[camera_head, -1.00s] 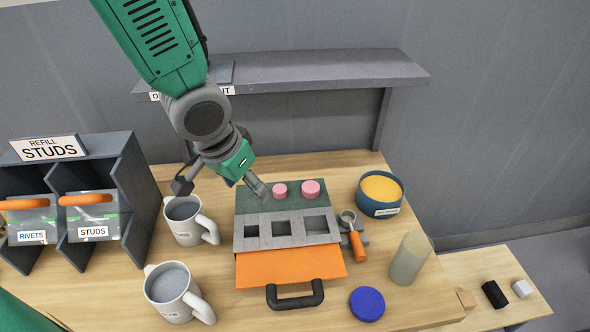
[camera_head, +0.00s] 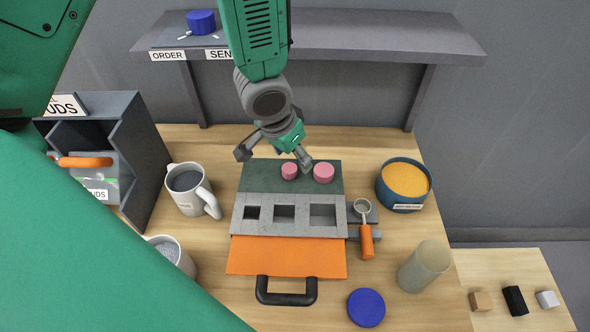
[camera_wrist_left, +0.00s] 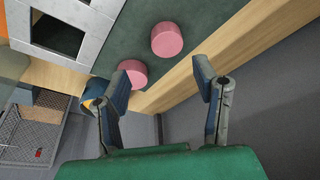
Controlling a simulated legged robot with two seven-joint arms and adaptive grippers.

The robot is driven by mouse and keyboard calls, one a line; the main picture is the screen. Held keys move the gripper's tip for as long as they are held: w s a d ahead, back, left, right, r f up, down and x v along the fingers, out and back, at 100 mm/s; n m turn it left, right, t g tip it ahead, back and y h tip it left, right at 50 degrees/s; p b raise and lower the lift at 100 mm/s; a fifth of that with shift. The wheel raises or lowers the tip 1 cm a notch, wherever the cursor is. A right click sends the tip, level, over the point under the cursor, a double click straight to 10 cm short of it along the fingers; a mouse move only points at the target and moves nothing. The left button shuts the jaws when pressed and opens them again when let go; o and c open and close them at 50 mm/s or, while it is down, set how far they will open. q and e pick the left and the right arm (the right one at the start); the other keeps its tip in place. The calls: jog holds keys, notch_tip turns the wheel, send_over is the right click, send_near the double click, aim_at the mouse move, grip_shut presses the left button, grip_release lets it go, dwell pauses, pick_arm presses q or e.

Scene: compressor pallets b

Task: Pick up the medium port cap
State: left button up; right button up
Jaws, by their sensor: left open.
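Two pink port caps stand on the dark green strip (camera_head: 258,178) behind the grey block. The left, smaller one, which I take as the medium port cap (camera_head: 289,171), shows in the left wrist view (camera_wrist_left: 167,40). The larger cap (camera_head: 323,172) stands to its right and also shows in the left wrist view (camera_wrist_left: 133,73), partly behind a finger. My left gripper (camera_head: 274,157) is open and empty above the strip's back edge. Its right fingertip is close behind the caps; contact cannot be told. In the left wrist view the open fingers (camera_wrist_left: 163,78) have nothing between them.
The grey block (camera_head: 334,226) has three square openings. An orange panel with a black handle (camera_head: 287,291) lies in front. A mug (camera_head: 188,186) stands left, a blue bowl (camera_head: 400,205) and an orange-handled tool (camera_head: 366,240) right. A shelf (camera_head: 370,32) spans the back.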

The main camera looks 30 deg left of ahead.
aim_at(292, 168)
pick_arm(q)
jog(key=shift+s+f, duration=0.2)
jog(key=shift+f, duration=0.15)
jog(key=f, duration=0.1)
jog(key=a+f, duration=0.1)
jog(key=f, duration=0.1)
jog(key=a+f, duration=0.1)
jog(key=shift+w+f, duration=0.2)
jog(key=shift+w, duration=0.2)
jog(key=shift+w+f, duration=0.1)
jog(key=shift+f, duration=0.05)
jog(key=shift+d, duration=0.2)
jog(key=shift+d+r, duration=0.2)
jog(key=shift+d, duration=0.3)
jog(key=c, duration=0.9)
jog(key=shift+d, duration=0.15)
pick_arm(e)
jog(key=shift+s+r, duration=0.15)
jog(key=shift+r, duration=0.15)
